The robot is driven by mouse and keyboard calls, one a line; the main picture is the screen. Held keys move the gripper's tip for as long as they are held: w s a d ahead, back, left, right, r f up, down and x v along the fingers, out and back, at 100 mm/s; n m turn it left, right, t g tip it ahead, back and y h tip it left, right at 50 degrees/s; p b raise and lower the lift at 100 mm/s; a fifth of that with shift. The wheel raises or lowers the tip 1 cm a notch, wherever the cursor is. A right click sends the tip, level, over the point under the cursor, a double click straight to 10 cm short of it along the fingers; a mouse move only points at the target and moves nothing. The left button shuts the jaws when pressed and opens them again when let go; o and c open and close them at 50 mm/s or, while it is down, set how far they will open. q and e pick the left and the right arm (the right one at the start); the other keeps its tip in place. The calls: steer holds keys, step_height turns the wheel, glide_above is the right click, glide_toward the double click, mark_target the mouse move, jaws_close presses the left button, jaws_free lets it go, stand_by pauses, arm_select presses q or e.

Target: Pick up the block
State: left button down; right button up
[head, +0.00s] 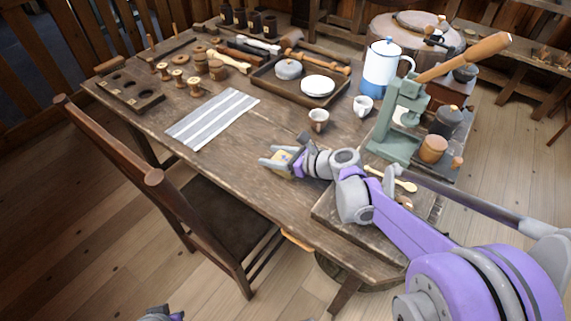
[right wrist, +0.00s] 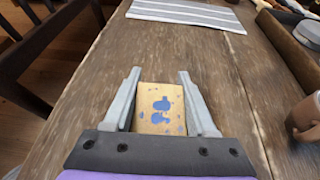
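The block (right wrist: 160,108) is a small tan, wood-coloured piece with blue blotches on its top. In the head view the block (head: 283,162) is near the table's front edge. My right gripper (head: 268,156) is low over the table around it. In the right wrist view the two fingers of my right gripper (right wrist: 160,73) stand on either side of the block, with a narrow gap showing; the near end of the block is hidden by the gripper body. Only a bit of my left gripper (head: 160,314) shows at the bottom edge of the head view, away from the table.
A striped cloth (head: 212,117) lies left of the block. Two cups (head: 318,120) (head: 363,106) and a green press (head: 397,125) stand behind and right. A tray (head: 262,80) with dishes is farther back. A chair (head: 165,190) stands at the front edge. Bare wood surrounds the block.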

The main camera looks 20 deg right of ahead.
jaws_close()
steer(key=shift+r, duration=0.1)
step_height(320, 180, up, 10)
steer(key=p, duration=0.3)
